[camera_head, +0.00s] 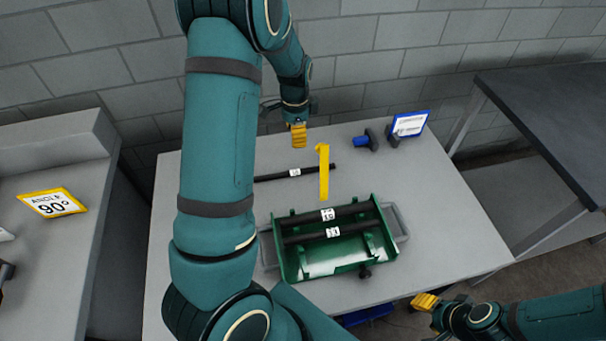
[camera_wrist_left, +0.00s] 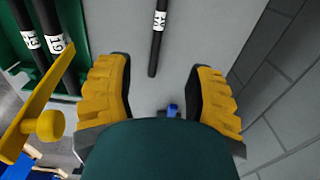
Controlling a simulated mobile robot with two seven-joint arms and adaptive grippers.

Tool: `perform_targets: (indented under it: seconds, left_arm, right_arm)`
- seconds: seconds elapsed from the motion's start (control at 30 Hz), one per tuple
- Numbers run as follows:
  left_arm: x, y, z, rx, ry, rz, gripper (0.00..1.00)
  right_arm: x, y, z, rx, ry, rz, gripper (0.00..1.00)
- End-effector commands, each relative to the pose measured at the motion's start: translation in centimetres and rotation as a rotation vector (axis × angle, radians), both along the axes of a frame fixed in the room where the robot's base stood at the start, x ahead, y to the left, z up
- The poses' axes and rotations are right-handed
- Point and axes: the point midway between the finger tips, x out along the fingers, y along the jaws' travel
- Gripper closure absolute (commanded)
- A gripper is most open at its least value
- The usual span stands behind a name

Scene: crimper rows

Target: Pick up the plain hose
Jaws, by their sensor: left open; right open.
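A black hose (camera_head: 276,176) with a white label lies alone on the grey table, behind the green tray; part of it is hidden by my left arm. In the left wrist view this hose (camera_wrist_left: 157,35) points down the picture, its near end lying between the finger lines. Its label is hard to read. Two more black hoses, labelled 19 (camera_head: 352,212) and 13 (camera_head: 305,238), rest in the green tray (camera_head: 345,265). My left gripper (camera_head: 298,136) is open and empty above the table's back part. My right gripper (camera_head: 427,302) is open by the front right edge.
A blue-and-black tool (camera_head: 362,141) and a blue-framed sign (camera_head: 410,123) are at the back right. An "ANGLE 90°" sign (camera_head: 53,203) stands on the left bench. The table's right side is clear.

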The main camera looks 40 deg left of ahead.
Motion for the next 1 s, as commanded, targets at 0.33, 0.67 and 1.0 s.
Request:
perform_targets:
  seconds: [0.33, 0.67, 1.0]
  left_arm:
    - [0.0, 0.0, -3.7, 0.001, 0.001, 0.001, 0.47]
    - [-0.1, 0.0, -9.6, 0.000, 0.002, 0.001, 0.47]
    - [-0.1, 0.1, -11.8, 0.000, 0.000, 0.001, 0.47]
  right_arm:
    - [-0.6, 0.2, -3.1, 0.001, 0.014, 0.012, 0.53]
    - [-0.6, 0.2, -4.3, 0.001, 0.013, 0.013, 0.53]
    - [-0.5, 0.2, -4.7, 0.001, 0.010, 0.012, 0.53]
